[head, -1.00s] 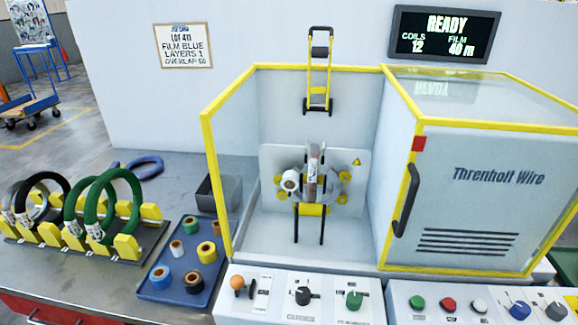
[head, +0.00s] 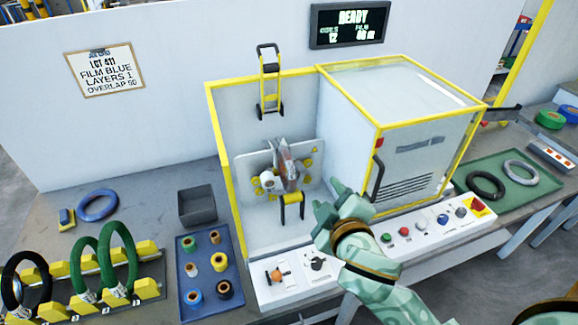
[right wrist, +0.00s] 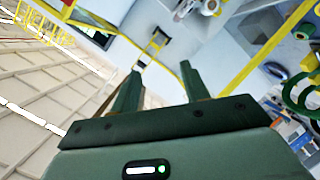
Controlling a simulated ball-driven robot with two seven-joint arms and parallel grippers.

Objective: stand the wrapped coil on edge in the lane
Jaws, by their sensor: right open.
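I cannot tell for sure which coil is the wrapped one. A coil or ring (head: 287,168) stands upright in the open bay of the machine, partly hidden by the fittings around it. A blue coil (head: 97,219) lies flat on the bench at the left. A rack with yellow blocks (head: 146,287) holds green coils (head: 131,258) and a black coil (head: 10,283) on edge, side by side in its lanes. My right gripper (head: 328,207) is open and empty in front of the machine. Its spread fingers also show in the right wrist view (right wrist: 157,72). My left gripper is not in view.
A blue tray of film rolls (head: 209,302) and a grey bin (head: 197,206) stand left of the machine. The control panel (head: 415,232) runs along its front. At the right a green tray (head: 482,154) holds flat black (head: 487,197) and grey coils.

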